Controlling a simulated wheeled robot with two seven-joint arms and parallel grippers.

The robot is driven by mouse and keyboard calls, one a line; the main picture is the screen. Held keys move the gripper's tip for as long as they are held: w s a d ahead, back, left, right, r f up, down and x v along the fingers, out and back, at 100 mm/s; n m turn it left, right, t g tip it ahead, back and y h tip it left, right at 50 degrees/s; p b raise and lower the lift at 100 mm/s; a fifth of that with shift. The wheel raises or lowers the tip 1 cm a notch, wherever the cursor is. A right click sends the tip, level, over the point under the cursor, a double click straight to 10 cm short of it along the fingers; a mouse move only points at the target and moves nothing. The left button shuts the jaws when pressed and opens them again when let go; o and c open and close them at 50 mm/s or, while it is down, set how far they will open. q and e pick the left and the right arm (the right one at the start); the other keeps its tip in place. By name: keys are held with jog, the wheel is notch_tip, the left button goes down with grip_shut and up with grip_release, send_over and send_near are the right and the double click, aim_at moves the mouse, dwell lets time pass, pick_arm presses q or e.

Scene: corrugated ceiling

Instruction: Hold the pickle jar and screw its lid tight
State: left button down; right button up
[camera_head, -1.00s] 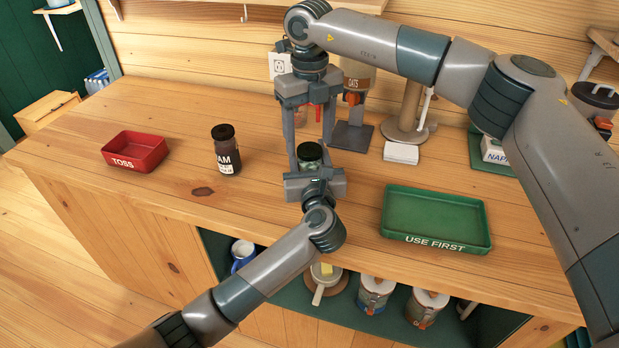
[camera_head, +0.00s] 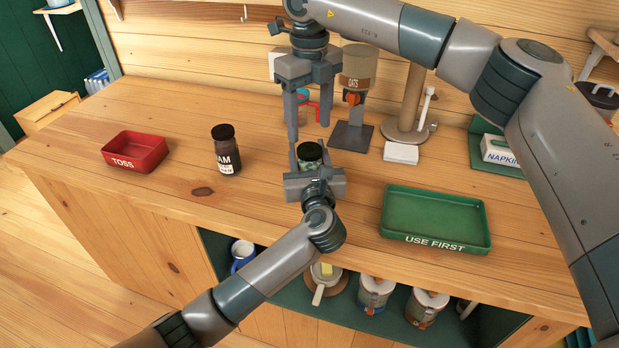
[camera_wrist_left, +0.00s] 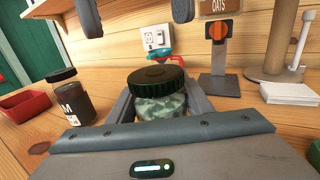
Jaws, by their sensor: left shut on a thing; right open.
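The pickle jar (camera_head: 310,160) stands upright on the counter, a clear jar with green contents in the left wrist view (camera_wrist_left: 162,106). Its dark ridged lid (camera_wrist_left: 158,76) sits on top and looks level; how tight it is I cannot tell. My left gripper (camera_head: 312,172) is shut around the jar's body from the front. My right gripper (camera_head: 308,128) is open above and slightly behind the jar, fingers pointing down, with nothing between them. Its fingertips show at the top of the left wrist view, apart from the lid.
A dark jam jar (camera_head: 227,152) and a red TOSS tray (camera_head: 135,168) stand to the left. A green USE FIRST tray (camera_head: 434,236) lies to the right. An oats dispenser (camera_head: 356,85), a paper-towel stand (camera_head: 409,105) and a white block (camera_head: 401,153) stand behind. Counter between the jars is clear.

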aim_at(309, 149)
notch_tip(309, 149, up, 3)
jog(key=n, duration=0.6)
jog(key=shift+f, duration=0.2)
jog(key=shift+f, duration=4)
jog(key=c, duration=1.1)
jog(key=o, duration=1.2)
jog(key=shift+o, duration=0.2)
notch_tip(309, 149, up, 12)
